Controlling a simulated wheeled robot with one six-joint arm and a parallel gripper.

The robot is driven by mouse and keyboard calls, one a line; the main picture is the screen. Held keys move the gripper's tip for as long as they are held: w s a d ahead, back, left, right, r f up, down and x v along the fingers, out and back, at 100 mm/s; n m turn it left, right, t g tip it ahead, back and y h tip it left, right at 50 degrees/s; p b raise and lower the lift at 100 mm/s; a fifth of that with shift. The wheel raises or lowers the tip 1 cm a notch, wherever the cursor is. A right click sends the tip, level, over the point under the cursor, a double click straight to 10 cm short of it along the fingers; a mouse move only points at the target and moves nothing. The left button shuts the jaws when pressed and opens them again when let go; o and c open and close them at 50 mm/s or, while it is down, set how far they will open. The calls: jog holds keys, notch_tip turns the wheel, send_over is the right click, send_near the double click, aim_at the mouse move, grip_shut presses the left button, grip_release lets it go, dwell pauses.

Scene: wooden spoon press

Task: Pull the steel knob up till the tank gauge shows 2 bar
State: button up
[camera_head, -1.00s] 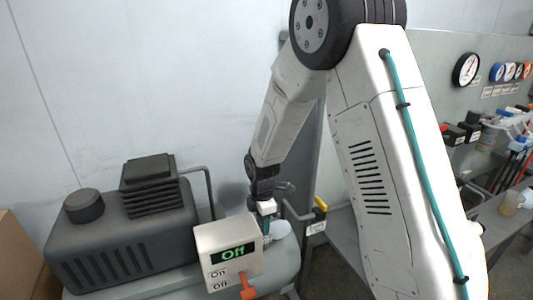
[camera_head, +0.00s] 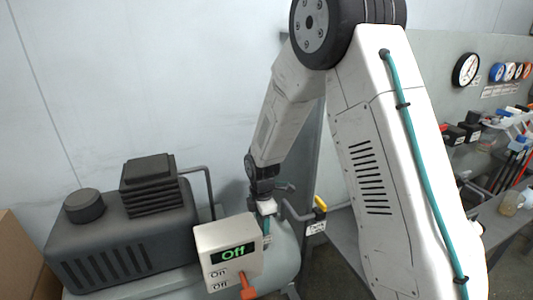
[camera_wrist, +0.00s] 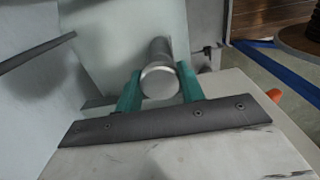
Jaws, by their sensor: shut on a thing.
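The steel knob (camera_wrist: 160,82) is a short round metal cylinder with a flat bright end, seen in the wrist view. My gripper (camera_wrist: 161,91) is shut on it, with one teal finger on each side. In the head view my gripper (camera_head: 267,226) is over the grey tank (camera_head: 285,262), just behind the switch box, and the knob is hidden there. I cannot make out the tank gauge's face or reading in either view.
A dark compressor (camera_head: 122,240) is at left. Wall gauges (camera_head: 466,69) hang far right.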

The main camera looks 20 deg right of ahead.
jog(key=shift+f, duration=0.35)
dwell(0.5)
jog(key=o, duration=1.8)
jog(key=shift+o, duration=0.2)
jog(key=shift+r, duration=3.5)
